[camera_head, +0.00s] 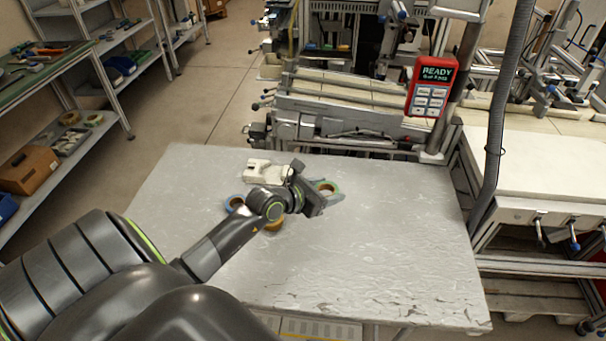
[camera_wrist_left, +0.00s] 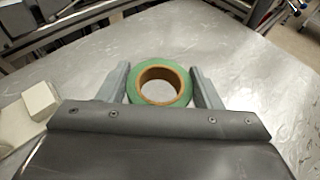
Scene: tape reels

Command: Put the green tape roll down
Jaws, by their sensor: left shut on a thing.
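The green tape roll (camera_wrist_left: 160,66) is a green ring with a brown cardboard core. In the left wrist view it sits between the two fingers of my left gripper (camera_wrist_left: 160,82), which is shut on its sides. In the head view the green roll (camera_head: 334,187) shows just right of my left gripper (camera_head: 324,193), over the table (camera_head: 400,230). I cannot tell whether the roll touches the table top. My right gripper is not in view.
A white block-shaped object (camera_head: 268,171) stands on the table behind my left wrist; it also shows at the left of the wrist view (camera_wrist_left: 38,103). The table's right and front parts are clear. A red display (camera_head: 432,87) hangs beyond the back edge.

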